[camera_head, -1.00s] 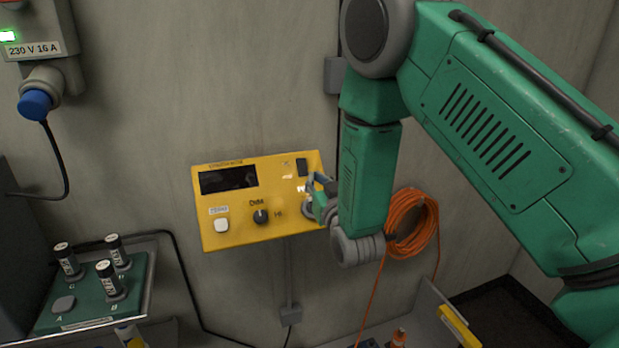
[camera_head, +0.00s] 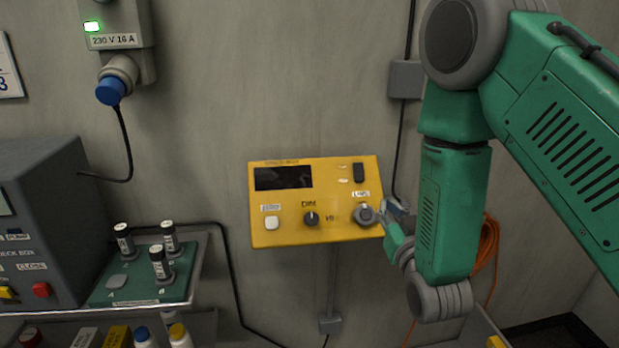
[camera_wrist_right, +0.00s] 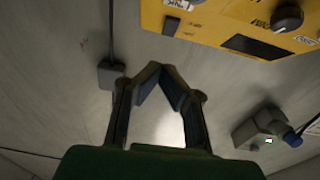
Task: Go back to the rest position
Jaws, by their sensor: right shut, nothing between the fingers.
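My right gripper (camera_head: 392,218) is at the right edge of the yellow panel box (camera_head: 340,236) on the wall, just right of its lower right knob (camera_head: 364,214). I cannot tell its exact gap to the box. In the right wrist view the two fingers of this gripper (camera_wrist_right: 158,72) come together at their tips with nothing between them. The yellow box shows there upside down (camera_wrist_right: 215,28), beyond the fingertips at the upper right. The box has a dark display, a middle knob, a white button and a black switch. My left gripper is not in view.
A green board (camera_head: 112,293) with several labelled cylinders sits on a shelf at the lower left, beside a grey box (camera_head: 62,215) with coloured buttons. A wall socket with a blue plug (camera_head: 110,92) is above. An orange cable coil (camera_head: 488,248) hangs behind my right arm.

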